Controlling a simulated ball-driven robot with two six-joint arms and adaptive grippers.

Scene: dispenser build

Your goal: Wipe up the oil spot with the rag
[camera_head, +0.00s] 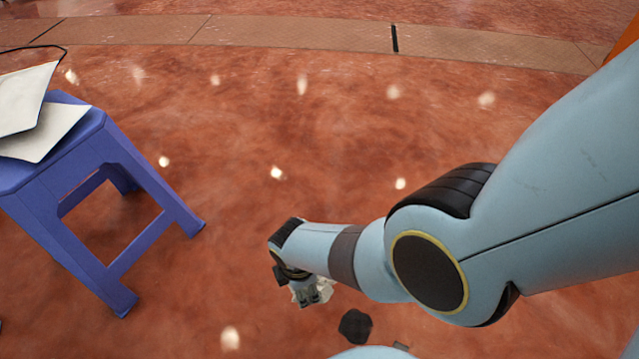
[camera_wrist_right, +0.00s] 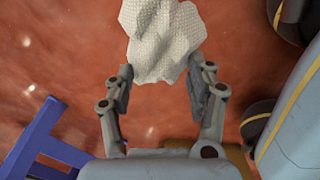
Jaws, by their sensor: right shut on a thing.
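My right gripper (camera_head: 308,297) is low over the red floor near the bottom middle of the head view. It is shut on a white textured rag (camera_head: 326,289), which also shows in the right wrist view (camera_wrist_right: 160,38), bunched at and beyond the fingertips. A dark, irregular patch (camera_head: 355,326), which looks like the oil spot, lies on the floor just right of and below the gripper in the head view. The rag and patch appear apart there; whether the rag touches the floor I cannot tell. My left gripper is out of view.
A blue stool (camera_head: 150,190) stands at the left with white sheets or folders (camera_head: 45,133) on it. A small grey piece (camera_head: 402,347) shows at the bottom edge. The reddish floor between stool and gripper is clear, with bright reflections.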

